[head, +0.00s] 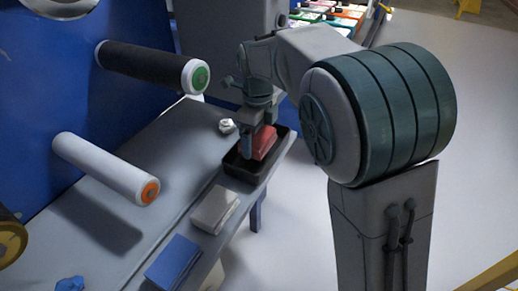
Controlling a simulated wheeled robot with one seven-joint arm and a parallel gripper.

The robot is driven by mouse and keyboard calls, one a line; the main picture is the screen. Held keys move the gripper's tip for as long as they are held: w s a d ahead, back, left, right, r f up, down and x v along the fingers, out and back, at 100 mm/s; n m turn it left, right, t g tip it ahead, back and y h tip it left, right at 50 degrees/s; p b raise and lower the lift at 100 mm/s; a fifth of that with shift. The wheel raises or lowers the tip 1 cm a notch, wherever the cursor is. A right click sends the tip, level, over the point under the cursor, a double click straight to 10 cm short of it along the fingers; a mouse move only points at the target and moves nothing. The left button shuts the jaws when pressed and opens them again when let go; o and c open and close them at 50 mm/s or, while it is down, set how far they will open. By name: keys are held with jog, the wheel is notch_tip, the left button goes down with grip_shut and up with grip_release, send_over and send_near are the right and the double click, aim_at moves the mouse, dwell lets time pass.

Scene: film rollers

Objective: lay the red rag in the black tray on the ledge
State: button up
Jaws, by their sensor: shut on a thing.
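The black tray (240,173) lies on the grey ledge (160,150), close to its right edge. The red rag (266,141) is at the tray, above or inside its far part; I cannot tell whether it touches the tray floor. My gripper (258,146) points down over the tray and is shut on the red rag. My arm hides the tray's far right side and part of the rag.
A folded whitish cloth (214,209) and a blue cloth (173,262) lie nearer on the ledge. A crumpled white piece (227,126) sits beside the tray. A black roller (150,65) and a white roller (105,168) jut out over the ledge from the blue panel (60,90).

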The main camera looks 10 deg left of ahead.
notch_tip(320, 180, down, 4)
jog(key=shift+r+b, duration=0.15)
jog(key=shift+b, duration=0.8)
jog(key=shift+r, duration=0.1)
jog(key=o, duration=0.8)
jog(key=shift+c, duration=0.2)
